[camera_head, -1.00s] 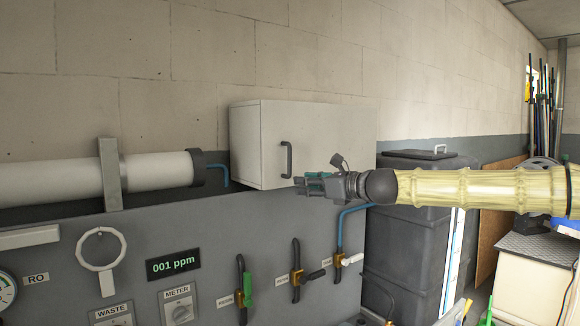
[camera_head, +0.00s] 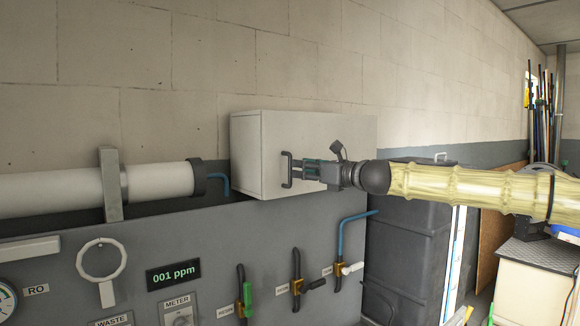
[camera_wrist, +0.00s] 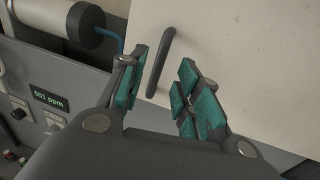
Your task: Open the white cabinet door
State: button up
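The white cabinet (camera_head: 262,150) is mounted on the wall, and its door looks shut. A dark vertical bar handle (camera_head: 287,170) sits near the door's left edge. My gripper (camera_head: 298,170) is at the handle, reaching in from the right. In the wrist view the handle (camera_wrist: 160,62) stands between my gripper's (camera_wrist: 158,92) two teal-padded fingers, nearer the left one. The fingers are apart, with a clear gap between the handle and the right finger. I cannot tell whether the left finger touches the handle.
A white pipe (camera_head: 60,194) with a dark end cap lies left of the cabinet. Below is a grey panel (camera_head: 215,255) with valves and a meter. A dark tank (camera_head: 408,240) stands to the right, beneath my arm.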

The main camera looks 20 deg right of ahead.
aim_at(290, 185)
jog(key=shift+p+x, duration=0.8)
jog(key=shift+x, duration=2.05)
grip_shut()
